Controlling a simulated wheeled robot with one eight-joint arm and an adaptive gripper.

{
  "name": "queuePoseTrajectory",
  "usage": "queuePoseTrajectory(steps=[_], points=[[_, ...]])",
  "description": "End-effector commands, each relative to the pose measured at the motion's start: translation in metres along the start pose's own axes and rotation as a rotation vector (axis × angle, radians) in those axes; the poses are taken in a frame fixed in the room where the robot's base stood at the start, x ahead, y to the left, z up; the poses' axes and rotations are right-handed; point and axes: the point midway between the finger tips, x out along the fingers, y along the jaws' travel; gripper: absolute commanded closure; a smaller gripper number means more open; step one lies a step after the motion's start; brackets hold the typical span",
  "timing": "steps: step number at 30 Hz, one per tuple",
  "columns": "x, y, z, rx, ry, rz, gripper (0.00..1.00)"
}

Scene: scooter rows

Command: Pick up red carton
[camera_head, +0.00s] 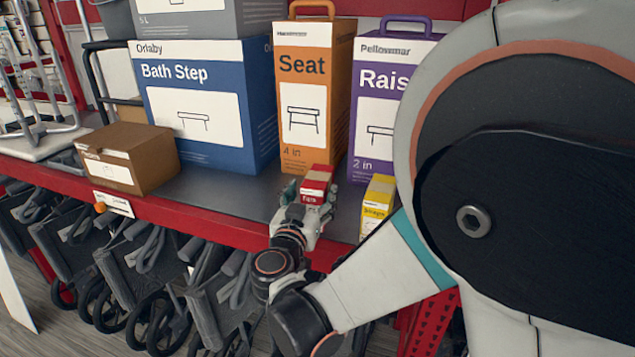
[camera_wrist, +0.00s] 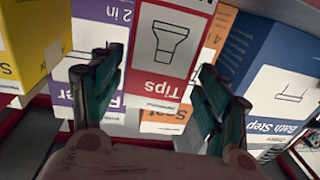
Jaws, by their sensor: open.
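The red carton (camera_head: 317,182), a small box with a white panel, stands on the grey shelf in front of the orange Seat box. In the wrist view the carton (camera_wrist: 170,45) appears upside down, with a tube-like picture and the word Tips. My gripper (camera_head: 309,203) is in front of the carton, with its fingers spread to the carton's left and right. In the wrist view my gripper (camera_wrist: 160,62) is open, with visible gaps between its teal-padded fingers and the carton's sides. It holds nothing.
A yellow carton (camera_head: 377,205) stands just right of the red one. Behind are the orange Seat box (camera_head: 313,140), the purple Raised box (camera_head: 375,105) and the blue Bath Step box (camera_head: 205,145). A brown box (camera_head: 128,157) is left. Bare shelf (camera_head: 225,200) lies between.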

Motion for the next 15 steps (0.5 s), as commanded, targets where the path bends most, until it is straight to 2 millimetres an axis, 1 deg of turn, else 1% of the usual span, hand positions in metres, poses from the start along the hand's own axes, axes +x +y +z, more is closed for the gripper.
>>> queuePoseTrajectory(steps=[6,9,12,15], points=[[0.027,0.006,0.008,0.000,0.000,0.004,0.31],[0.042,0.005,0.007,0.000,0.000,0.003,0.31],[0.048,0.005,0.006,0.000,0.000,0.002,0.31],[0.048,0.005,0.005,0.000,0.000,0.001,0.31]])
